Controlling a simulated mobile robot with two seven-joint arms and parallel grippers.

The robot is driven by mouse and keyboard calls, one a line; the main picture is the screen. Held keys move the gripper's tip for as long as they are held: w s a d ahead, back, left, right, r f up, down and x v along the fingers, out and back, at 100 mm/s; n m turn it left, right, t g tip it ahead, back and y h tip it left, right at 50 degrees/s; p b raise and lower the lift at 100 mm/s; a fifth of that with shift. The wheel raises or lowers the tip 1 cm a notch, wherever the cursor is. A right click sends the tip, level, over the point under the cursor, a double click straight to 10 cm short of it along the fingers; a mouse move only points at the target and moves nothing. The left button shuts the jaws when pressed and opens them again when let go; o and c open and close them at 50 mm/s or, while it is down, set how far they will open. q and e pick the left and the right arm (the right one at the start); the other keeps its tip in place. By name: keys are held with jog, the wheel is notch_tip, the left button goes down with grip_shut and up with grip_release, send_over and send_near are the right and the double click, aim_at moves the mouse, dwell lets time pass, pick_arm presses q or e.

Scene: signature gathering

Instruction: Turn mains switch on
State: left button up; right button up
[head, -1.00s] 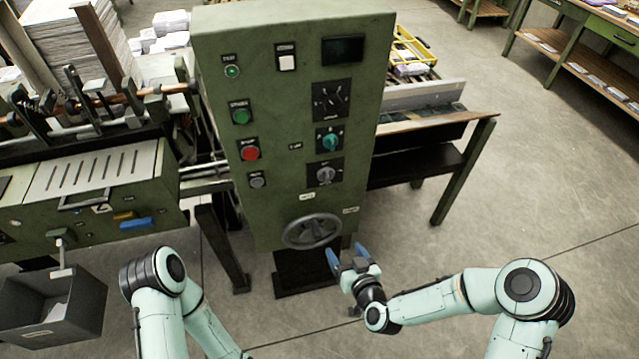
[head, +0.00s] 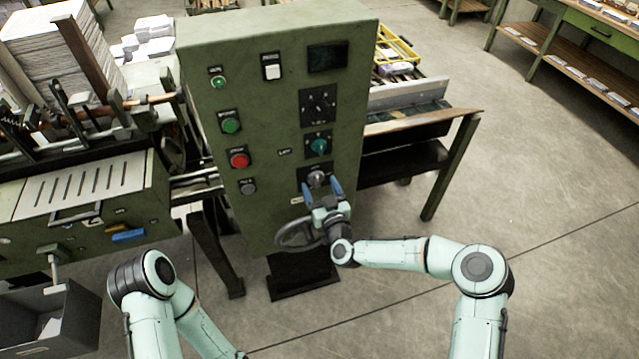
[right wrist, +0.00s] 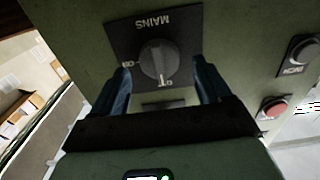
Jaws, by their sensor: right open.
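The mains switch (head: 317,179) is a grey rotary knob on a dark square plate, low on the green cabinet's front. In the right wrist view the knob (right wrist: 158,60) sits under an upside-down MAINS label. I cannot tell its setting for sure. My right gripper (head: 322,188) is open, with its blue fingers pointing at the switch. In the right wrist view the fingers lie to either side of the knob, with gaps showing; I see no firm contact. My left arm shows at lower left, but its gripper is out of view.
The green cabinet (head: 232,185) also carries a red button (head: 239,160), a green button (head: 231,125), a teal knob (head: 319,146) and a black dial (head: 318,107). A handwheel (head: 296,234) juts out just below my right gripper. Open floor lies to the right.

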jog(key=shift+w+a, duration=0.15)
jog(key=shift+w, duration=0.4)
